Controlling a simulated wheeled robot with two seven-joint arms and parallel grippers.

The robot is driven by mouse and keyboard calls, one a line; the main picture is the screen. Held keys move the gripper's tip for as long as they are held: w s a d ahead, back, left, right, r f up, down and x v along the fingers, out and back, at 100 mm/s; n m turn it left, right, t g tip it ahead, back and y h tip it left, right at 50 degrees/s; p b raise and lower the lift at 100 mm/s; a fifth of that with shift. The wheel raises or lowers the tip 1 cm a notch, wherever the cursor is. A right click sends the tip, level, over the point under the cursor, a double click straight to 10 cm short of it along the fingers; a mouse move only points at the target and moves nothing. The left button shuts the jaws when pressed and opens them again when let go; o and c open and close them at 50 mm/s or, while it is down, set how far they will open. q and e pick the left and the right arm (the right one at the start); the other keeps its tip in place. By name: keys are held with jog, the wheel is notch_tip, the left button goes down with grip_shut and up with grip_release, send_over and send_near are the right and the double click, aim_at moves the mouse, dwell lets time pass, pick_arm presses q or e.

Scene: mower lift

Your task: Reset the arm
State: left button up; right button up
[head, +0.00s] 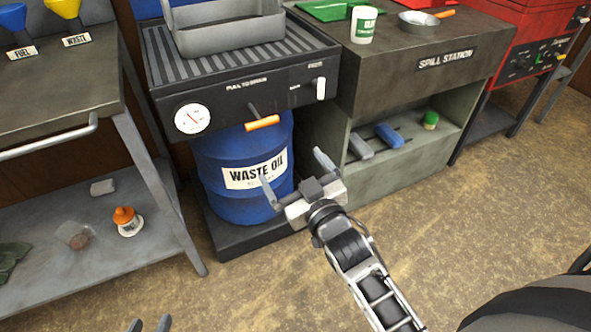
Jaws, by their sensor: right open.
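My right gripper (291,164) is in the middle of the head view, its arm coming in from the lower right. Its two fingers are spread with nothing between them. It appears in front of the blue waste oil drum (215,160) and below an orange-handled lever (262,123); contact with the drum cannot be told. My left gripper (150,325) shows only as two fingertips at the bottom edge, apart, with no object visible between them; the rest is out of frame.
The drain station (240,95) has a grey tray (225,38) on its ribbed top. The spill station (425,65) stands to the right, with a white cup (363,24) and a pan (419,22). A grey shelf unit (150,185) stands left.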

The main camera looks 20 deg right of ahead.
jog(key=shift+s, duration=0.2)
pick_arm(q)
jog(key=shift+w+r, duration=0.1)
jog(key=shift+w, duration=0.15)
jog(key=r+p, duration=0.1)
jog(key=p, duration=0.1)
jog(key=r+p, duration=0.1)
jog(key=p, duration=0.2)
jog(key=r+g+p, duration=0.1)
jog(key=p, duration=0.2)
jog(key=shift+s+a+r+y, duration=0.1)
jog(key=shift+s+a+y, duration=0.1)
jog(key=shift+a+y, duration=0.1)
pick_arm(e)
jog(key=s+a+f+g+y, duration=0.1)
jog(key=s+a+g, duration=0.1)
jog(key=s, duration=0.6)
jog(key=s+a+f+g+y, duration=0.1)
jog(key=s+a+g, duration=0.2)
jog(key=s+g, duration=0.2)
jog(key=s, duration=0.3)
jog(key=shift+f+y, duration=0.25)
jog(key=shift+y, duration=0.15)
